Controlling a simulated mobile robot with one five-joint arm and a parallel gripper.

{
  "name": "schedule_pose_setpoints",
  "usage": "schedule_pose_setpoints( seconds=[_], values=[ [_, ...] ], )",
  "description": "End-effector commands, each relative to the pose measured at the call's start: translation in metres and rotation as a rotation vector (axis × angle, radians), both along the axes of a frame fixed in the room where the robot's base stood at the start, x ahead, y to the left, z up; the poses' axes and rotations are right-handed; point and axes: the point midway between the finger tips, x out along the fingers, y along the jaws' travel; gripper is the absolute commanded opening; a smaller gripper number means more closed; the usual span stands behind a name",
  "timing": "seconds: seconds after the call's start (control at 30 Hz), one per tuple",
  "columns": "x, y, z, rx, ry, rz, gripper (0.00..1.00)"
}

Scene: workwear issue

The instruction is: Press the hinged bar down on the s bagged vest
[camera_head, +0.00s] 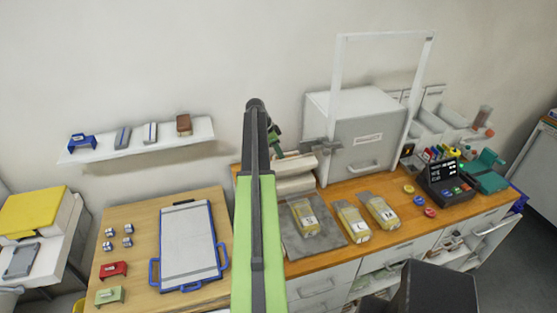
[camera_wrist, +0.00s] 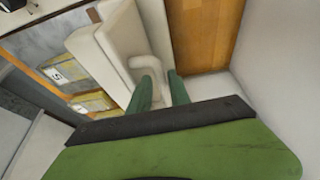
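Yellow bagged vests lie on the bench in the head view: one (camera_head: 304,217) on a grey mat, one (camera_head: 352,222) and another (camera_head: 380,210) to its right. Their labels are too small to read surely there. In the wrist view one bag (camera_wrist: 57,75) has a label like an S; another yellow bag (camera_wrist: 92,102) lies beside it. A pale bar (camera_wrist: 92,50) with a curved handle (camera_wrist: 145,64) is close to my gripper (camera_wrist: 160,78). My green fingers are apart, with part of the handle between or just behind them; contact is unclear. The bar looks like the pale stacked unit (camera_head: 295,167) behind the mat.
A dark device (camera_head: 445,180) and coloured rolls are further right. A clipboard-like board (camera_head: 187,245) lies on the left table, below a wall shelf (camera_head: 140,145).

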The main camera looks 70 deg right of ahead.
Motion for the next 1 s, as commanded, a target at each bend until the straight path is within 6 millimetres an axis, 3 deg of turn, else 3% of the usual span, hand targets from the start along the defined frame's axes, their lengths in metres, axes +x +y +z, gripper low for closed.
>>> schedule_pose_setpoints(
  seconds=[0.2, 0.4, 1.0],
  values=[
    [0.0, 0.0, 0.0011, 0.0, 0.0, 0.001, 0.22],
    [0.0003, 0.0001, 0.0011, 0.0, 0.0, 0.001, 0.0],
    [0.0009, 0.0007, 0.0008, 0.001, 0.0, 0.002, 0.0]
  ],
)
